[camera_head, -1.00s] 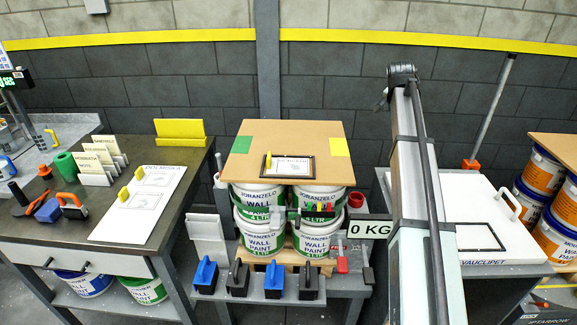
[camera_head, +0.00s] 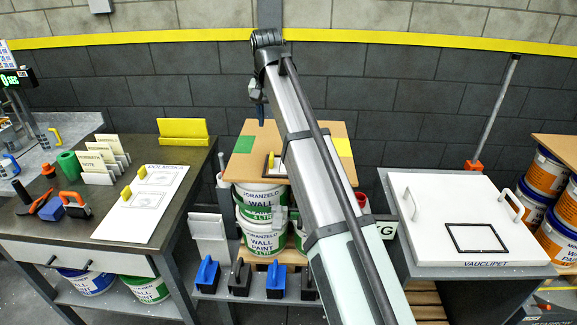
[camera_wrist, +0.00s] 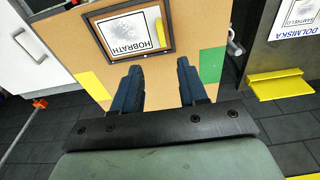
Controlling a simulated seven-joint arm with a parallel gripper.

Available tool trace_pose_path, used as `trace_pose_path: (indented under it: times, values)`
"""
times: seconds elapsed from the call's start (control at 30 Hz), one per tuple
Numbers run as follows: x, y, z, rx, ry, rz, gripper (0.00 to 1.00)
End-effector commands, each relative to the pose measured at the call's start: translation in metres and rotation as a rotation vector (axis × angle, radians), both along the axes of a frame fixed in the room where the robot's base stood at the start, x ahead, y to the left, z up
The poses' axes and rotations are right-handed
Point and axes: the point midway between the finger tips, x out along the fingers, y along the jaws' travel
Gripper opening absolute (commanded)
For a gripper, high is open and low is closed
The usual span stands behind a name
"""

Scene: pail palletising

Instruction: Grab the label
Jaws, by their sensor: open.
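A white label marked HOBRATH (camera_wrist: 133,32) lies in a dark frame (camera_wrist: 168,36) on the brown board (camera_wrist: 195,38). A yellow grip tab (camera_wrist: 159,28) stands at its edge in the wrist view. In the head view my arm hides most of this label; the yellow tab (camera_head: 271,160) shows beside the arm. The board (camera_head: 262,133) lies on stacked wall-paint pails (camera_head: 262,196). My gripper (camera_wrist: 160,72) is open and empty above the board, its two dark fingers spread and apart from the label. In the head view it (camera_head: 261,121) hangs over the board's far part.
A dark table (camera_head: 35,232) on the left holds a white DOLMISKA panel (camera_head: 150,208), tools and a yellow stand (camera_head: 182,130). A white panel (camera_head: 425,195) with handles and an empty black frame lies on the right. A pole (camera_head: 493,115) stands behind it.

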Motion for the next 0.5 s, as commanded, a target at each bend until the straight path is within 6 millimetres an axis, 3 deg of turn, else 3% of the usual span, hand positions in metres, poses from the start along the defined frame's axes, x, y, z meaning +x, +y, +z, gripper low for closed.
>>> trace_pose_path:
  times: [0.17,0.5]
  values:
    - [-0.005,0.006,-0.011,-0.001,0.011,0.019,0.43]
    - [0.002,0.005,-0.065,-0.001,0.010,0.016,0.43]
